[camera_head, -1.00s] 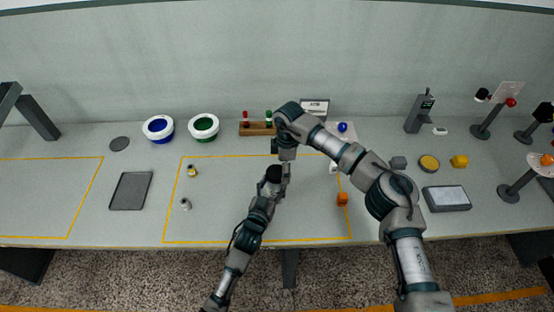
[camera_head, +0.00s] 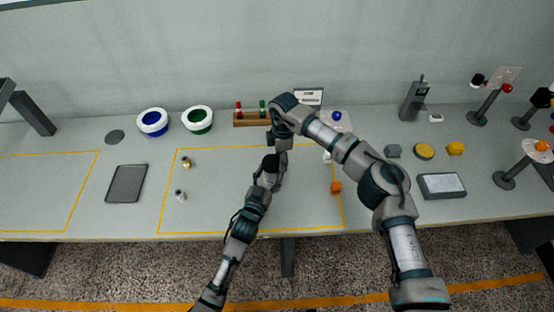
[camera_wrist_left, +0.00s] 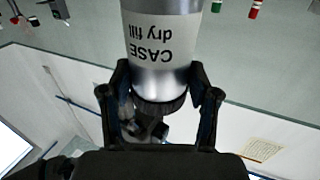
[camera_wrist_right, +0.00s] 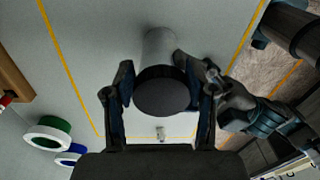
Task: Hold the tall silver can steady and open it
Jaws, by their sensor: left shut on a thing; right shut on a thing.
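In the head view the two grippers meet close together, and my arms hide most of the can. Whether the lid has turned cannot be told.
A wooden rack (camera_head: 252,119) with red and green pieces stands behind. Two white-rimmed bowls (camera_head: 152,122) (camera_head: 198,119), a grey tray (camera_head: 127,183) and two small items (camera_head: 186,162) (camera_head: 180,195) are to the left. An orange block (camera_head: 336,187) is right. The yellow-outlined area is mostly clear.

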